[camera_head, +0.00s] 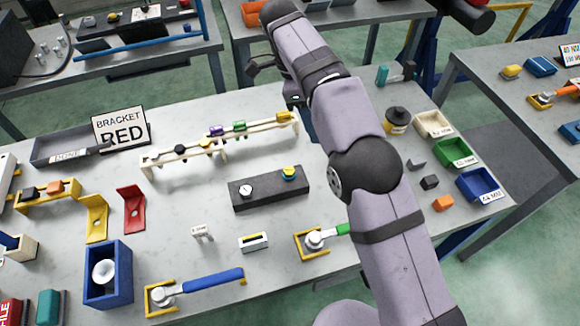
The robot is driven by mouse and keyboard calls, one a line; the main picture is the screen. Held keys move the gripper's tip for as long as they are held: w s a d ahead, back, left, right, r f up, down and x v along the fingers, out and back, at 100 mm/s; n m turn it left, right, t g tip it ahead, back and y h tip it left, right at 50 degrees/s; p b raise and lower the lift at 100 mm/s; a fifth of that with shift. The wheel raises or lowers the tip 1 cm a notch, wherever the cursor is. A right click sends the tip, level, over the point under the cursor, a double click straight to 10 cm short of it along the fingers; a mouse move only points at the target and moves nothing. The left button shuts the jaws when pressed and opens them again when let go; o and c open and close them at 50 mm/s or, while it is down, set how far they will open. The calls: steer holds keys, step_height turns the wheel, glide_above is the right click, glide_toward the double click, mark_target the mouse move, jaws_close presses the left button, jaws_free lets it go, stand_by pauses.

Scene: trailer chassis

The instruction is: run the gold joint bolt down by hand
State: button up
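A cream chassis rail (185,163) stands on the grey table, left of my arm. Several coloured bolt heads sit along it: black, purple (216,131), green (239,126) and, near the right end, a gold-yellow one (283,117). Whether the gold one is fully seated is too small to tell. My arm reaches up past the rail's right end. Dark parts at my gripper (295,101) show beside the forearm, close to that end. The fingertips are mostly hidden, so I cannot tell open from shut, nor contact with the gold bolt.
A dark block (262,201) with a silver and a yellow-topped piece stands in front of the rail. Blue-handled (212,281) and green-handled (343,230) tools lie at the front. A "BRACKET RED" sign (121,127) stands back left. Coloured bins (481,186) line the right edge.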

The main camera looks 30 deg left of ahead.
mark_target(290, 172)
steer(key=s+a+f+n+y, duration=0.1)
steer(key=f+n, duration=0.2)
steer(key=n, duration=0.4)
steer(key=s+a+f+n+g+y, duration=0.1)
steer(key=a+f+n, duration=0.1)
steer(key=n, duration=0.5)
steer(key=s+a+f+n+y, duration=0.1)
steer(key=f+n, duration=0.4)
steer(key=n, duration=0.3)
steer(key=shift+s+a, duration=0.1)
steer(key=shift+a, duration=0.2)
steer(key=n, duration=0.3)
steer(key=shift+a, duration=0.15)
steer(key=shift+f, duration=0.1)
steer(key=shift+f+p, duration=1.4)
steer(key=shift+f, duration=2.2)
steer(key=c, duration=1.1)
